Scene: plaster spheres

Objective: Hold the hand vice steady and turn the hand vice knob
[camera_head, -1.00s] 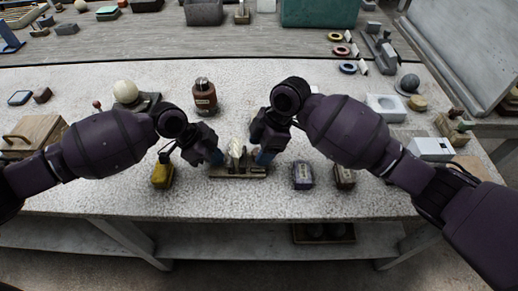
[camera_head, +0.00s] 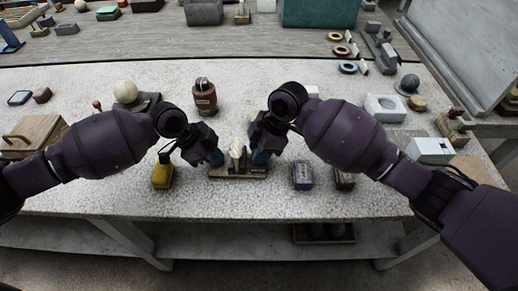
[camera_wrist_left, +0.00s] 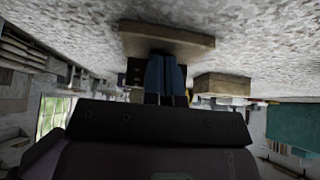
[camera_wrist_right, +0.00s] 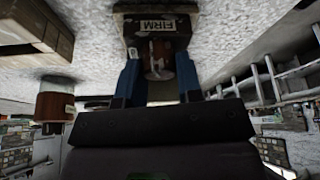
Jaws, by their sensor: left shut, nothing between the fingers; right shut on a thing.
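The hand vice (camera_head: 238,172) is a small, pale-topped device on a long, flat base near the table's front edge. My left gripper (camera_head: 217,158) is at its left side. In the left wrist view its blue fingers (camera_wrist_left: 165,75) are shut together with nothing between them, close to a pale brown base (camera_wrist_left: 170,38). My right gripper (camera_head: 259,158) is at the vice's right side. In the right wrist view its fingers (camera_wrist_right: 158,78) are shut on a brownish round knob (camera_wrist_right: 158,66), beside a plate marked FIRM (camera_wrist_right: 155,27). The knob is hidden in the head view.
A yellow object (camera_head: 162,175) stands left of the vice. A purple-grey block (camera_head: 302,175) and a dark block (camera_head: 343,178) stand to its right. A brown jar (camera_head: 204,97) stands behind. Bare table lies between the vice and the front edge.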

